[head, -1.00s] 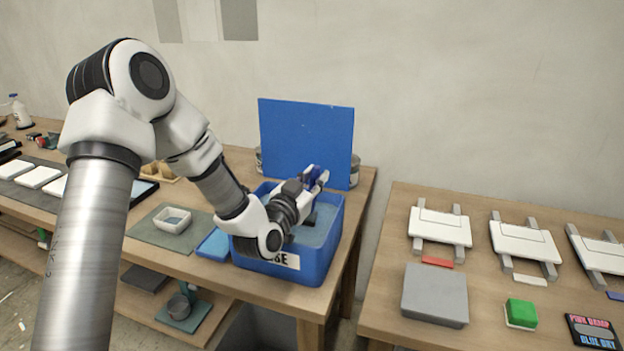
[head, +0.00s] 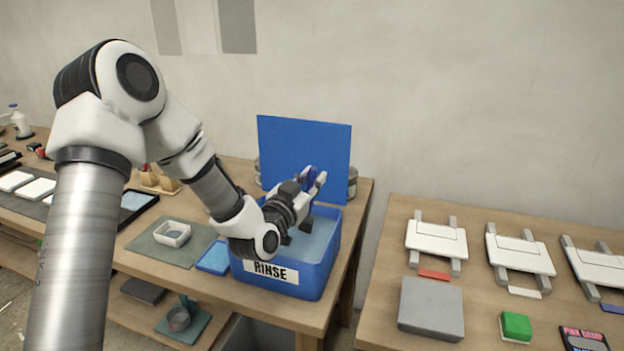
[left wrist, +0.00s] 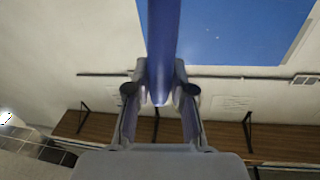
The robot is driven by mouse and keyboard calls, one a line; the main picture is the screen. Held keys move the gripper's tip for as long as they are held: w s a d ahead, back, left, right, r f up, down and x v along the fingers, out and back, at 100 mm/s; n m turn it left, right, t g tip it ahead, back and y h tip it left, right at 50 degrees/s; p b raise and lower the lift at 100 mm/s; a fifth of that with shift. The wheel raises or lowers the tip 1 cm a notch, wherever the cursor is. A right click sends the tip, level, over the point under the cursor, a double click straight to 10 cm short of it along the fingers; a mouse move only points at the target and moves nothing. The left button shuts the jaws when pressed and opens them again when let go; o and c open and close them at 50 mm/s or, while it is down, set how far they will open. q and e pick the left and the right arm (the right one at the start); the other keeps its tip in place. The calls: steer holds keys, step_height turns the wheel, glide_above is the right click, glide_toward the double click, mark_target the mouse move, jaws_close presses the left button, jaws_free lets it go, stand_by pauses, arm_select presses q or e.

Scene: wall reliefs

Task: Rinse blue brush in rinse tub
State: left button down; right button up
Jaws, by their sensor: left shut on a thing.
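The blue rinse tub (head: 322,268) stands on the wooden table and holds pale water (head: 318,238); its front label reads RINSE. My left gripper (head: 316,182) is over the tub, near its back rim. It is shut on the blue brush (head: 311,178), whose blue part shows between the fingers. In the left wrist view the blue brush (left wrist: 163,40) runs up from between the fingertips of my left gripper (left wrist: 160,85). The brush's bristles cannot be made out. My right gripper is not in view.
A blue panel (head: 290,150) stands upright behind the tub, with cans (head: 352,182) beside it. A blue sponge-like pad (head: 213,257) and a small white dish (head: 173,234) lie left of the tub. A second table (head: 380,310) at the right holds white boards, a grey block (head: 431,308) and a green block (head: 515,326).

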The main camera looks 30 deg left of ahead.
arm_select(q)
steer(key=shift+r, duration=0.1)
stand_by(0.4)
step_height(320, 180, up, 9)
steer(key=p, duration=0.6)
steer(key=shift+w, duration=0.1)
